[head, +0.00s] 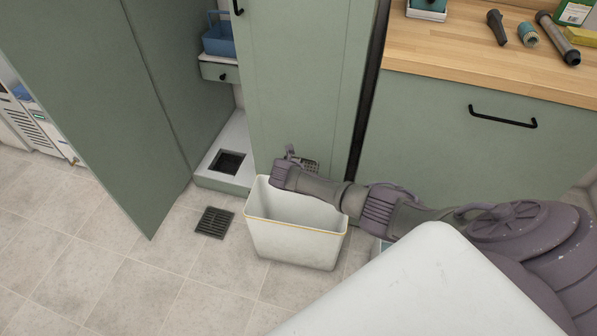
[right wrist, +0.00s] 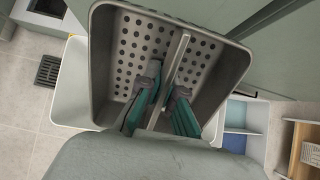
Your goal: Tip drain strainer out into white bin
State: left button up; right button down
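The white bin (head: 295,243) stands on the tiled floor in front of the green cabinet, its open top facing up. My right gripper (head: 283,172) is above its back rim. The drain strainer (head: 311,164) shows only in small part behind the gripper in the head view. In the right wrist view, the strainer (right wrist: 128,45) is a grey box with a perforated bottom and a central bar. The right gripper's teal fingers (right wrist: 167,88) are closed around that bar. No debris can be made out in the visible part of the strainer. My left gripper is out of view.
A dark square opening (head: 228,163) sits in the pale cabinet base, left of the bin. A floor grate (head: 215,222) lies in the tiles. The green cabinet door (head: 300,90) rises close behind the bin. The wooden counter (head: 450,55) is at right.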

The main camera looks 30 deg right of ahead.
jog(key=shift+d+r+g+y+p, duration=0.1)
jog(key=shift+r+g+y+p, duration=0.3)
jog(key=shift+p, duration=0.05)
jog(key=shift+w+f+g+y, duration=0.1)
jog(key=shift+f+g+y, duration=0.15)
jog(key=shift+y, duration=0.25)
jog(key=shift+f+g+y+b, duration=0.2)
jog(key=shift+g+y+b, duration=0.3)
jog(key=shift+g+b, duration=0.05)
jog(key=shift+f+g+y+b, duration=0.1)
jog(key=shift+g+y+b, duration=0.4)
jog(key=shift+y+b, duration=0.3)
jog(key=shift+g+b, duration=0.3)
jog(key=shift+b, duration=0.2)
jog(key=g+y+b, duration=0.1)
jog(key=b, duration=0.2)
jog(key=shift+y, duration=0.3)
jog(key=shift+r+b, duration=0.2)
jog(key=shift+b, duration=0.1)
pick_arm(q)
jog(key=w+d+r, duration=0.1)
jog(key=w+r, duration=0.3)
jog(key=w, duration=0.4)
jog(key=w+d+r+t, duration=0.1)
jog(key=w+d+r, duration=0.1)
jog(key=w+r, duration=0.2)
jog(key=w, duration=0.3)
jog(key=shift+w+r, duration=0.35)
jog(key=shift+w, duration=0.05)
